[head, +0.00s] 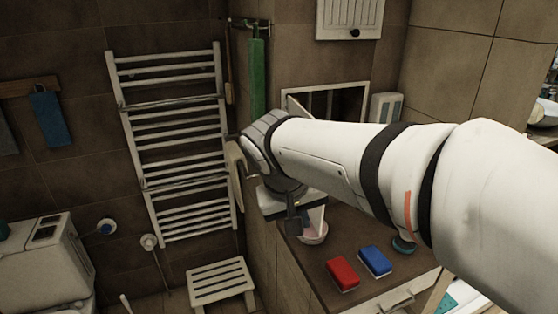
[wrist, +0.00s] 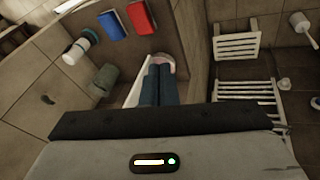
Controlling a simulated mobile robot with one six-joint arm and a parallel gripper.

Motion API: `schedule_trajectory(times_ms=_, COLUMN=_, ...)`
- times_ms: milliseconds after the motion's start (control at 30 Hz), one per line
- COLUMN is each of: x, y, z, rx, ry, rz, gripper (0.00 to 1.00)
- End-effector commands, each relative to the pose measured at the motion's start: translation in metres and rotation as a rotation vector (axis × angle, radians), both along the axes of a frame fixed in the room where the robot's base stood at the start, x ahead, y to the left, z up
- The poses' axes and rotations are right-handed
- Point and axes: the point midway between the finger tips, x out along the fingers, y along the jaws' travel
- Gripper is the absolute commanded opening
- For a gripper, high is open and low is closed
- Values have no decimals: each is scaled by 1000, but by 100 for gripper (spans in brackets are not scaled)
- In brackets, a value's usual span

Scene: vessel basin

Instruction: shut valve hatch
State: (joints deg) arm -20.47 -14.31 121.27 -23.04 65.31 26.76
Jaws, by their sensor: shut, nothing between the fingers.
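The valve hatch's white-framed wall opening (head: 366,88) shows dark bars inside, in the head view. A white panel, seemingly its door (head: 296,107), stands swung out from the opening's left side; my arm hides most of it. A white piece, likely its lower corner, shows beside my gripper (head: 293,224). In the wrist view a narrow white panel (wrist: 134,91) stands just left of my gripper's dark fingers (wrist: 158,72). The fingers are together and empty. Whether they touch the panel I cannot tell.
A pink bowl (head: 313,236), a red sponge (head: 342,274) and a blue sponge (head: 375,261) are on the counter below. A white towel rack (head: 176,130) and stool (head: 221,281) are left. A louvred cupboard (head: 348,16) hangs above the opening.

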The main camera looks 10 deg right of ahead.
Motion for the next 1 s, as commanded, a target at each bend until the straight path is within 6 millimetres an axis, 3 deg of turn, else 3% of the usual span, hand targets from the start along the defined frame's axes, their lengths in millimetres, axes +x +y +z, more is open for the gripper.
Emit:
schedule_trajectory(times_ms=33, x=17, y=19, z=22, rx=-43, ry=-30, rz=7, gripper=0)
schedule_trajectory(times_ms=200, x=50, y=62, z=67, rx=-140, ry=-147, rz=-27, gripper=0)
schedule_trajectory(times_ms=367, x=61, y=79, z=83, rx=-171, ry=-207, rz=-48, gripper=0)
schedule_trajectory(times_ms=567, x=70, y=70, z=69, rx=-176, ry=-210, rz=-55, gripper=0)
schedule_trajectory(times_ms=967, x=105, y=32, z=4, rx=-174, ry=-206, rz=-54, gripper=0)
schedule_trajectory(times_ms=1000, x=106, y=24, z=9, rx=-173, ry=-210, rz=-55, gripper=0)
